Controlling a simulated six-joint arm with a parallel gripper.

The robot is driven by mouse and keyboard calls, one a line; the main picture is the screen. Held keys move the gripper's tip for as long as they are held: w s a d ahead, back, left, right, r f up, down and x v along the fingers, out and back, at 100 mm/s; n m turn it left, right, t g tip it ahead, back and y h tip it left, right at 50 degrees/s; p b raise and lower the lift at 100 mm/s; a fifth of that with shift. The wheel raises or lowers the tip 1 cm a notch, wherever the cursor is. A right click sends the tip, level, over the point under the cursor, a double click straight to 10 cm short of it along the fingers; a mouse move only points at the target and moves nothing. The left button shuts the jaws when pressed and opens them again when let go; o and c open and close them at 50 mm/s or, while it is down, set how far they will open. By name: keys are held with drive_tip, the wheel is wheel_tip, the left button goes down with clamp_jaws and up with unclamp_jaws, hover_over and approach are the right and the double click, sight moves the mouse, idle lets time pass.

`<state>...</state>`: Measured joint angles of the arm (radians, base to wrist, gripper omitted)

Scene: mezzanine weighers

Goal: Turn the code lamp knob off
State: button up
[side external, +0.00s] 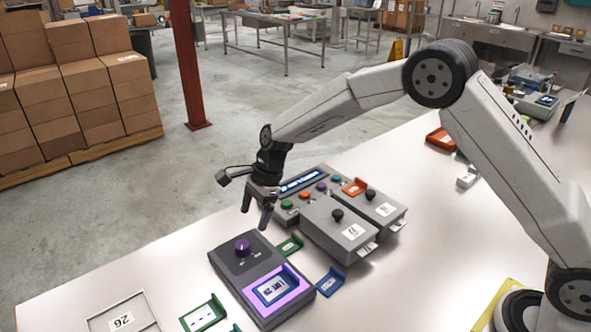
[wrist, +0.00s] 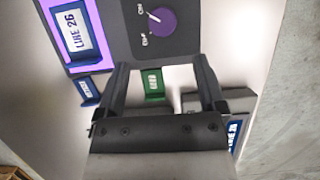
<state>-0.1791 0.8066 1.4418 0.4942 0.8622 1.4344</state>
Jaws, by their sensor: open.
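The code lamp (side external: 233,262) is a dark grey box on the white table, with a purple knob (side external: 243,247) on its far end and a lit purple panel (side external: 290,299). A blue-framed card (side external: 272,288) sits on the panel; the wrist view shows it reading "LIKE 26" (wrist: 70,32). In the wrist view the knob (wrist: 162,22) has a white mark toward the upper-left label; the labels are too small to read surely. My gripper (side external: 258,212) is open and empty, above the table near the knob end, fingers pointing down. The knob lies beyond the fingertips (wrist: 160,68), apart from them.
Grey weigher boxes with black knobs (side external: 338,214) stand right of the lamp, with a button console (side external: 300,182) behind. A green holder (side external: 290,245) and a blue holder (side external: 330,282) lie close to the lamp. A tray (side external: 122,308) and another green holder (side external: 204,313) are front left.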

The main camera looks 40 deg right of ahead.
sight(242, 244)
drive_tip(key=shift+w+a+f+m, duration=0.1)
drive_tip(key=shift+w+a+m, duration=0.15)
drive_tip(key=shift+a+m, duration=0.05)
drive_tip(key=shift+f, duration=0.15)
drive_tip(key=shift+x, duration=3.75)
clamp_jaws()
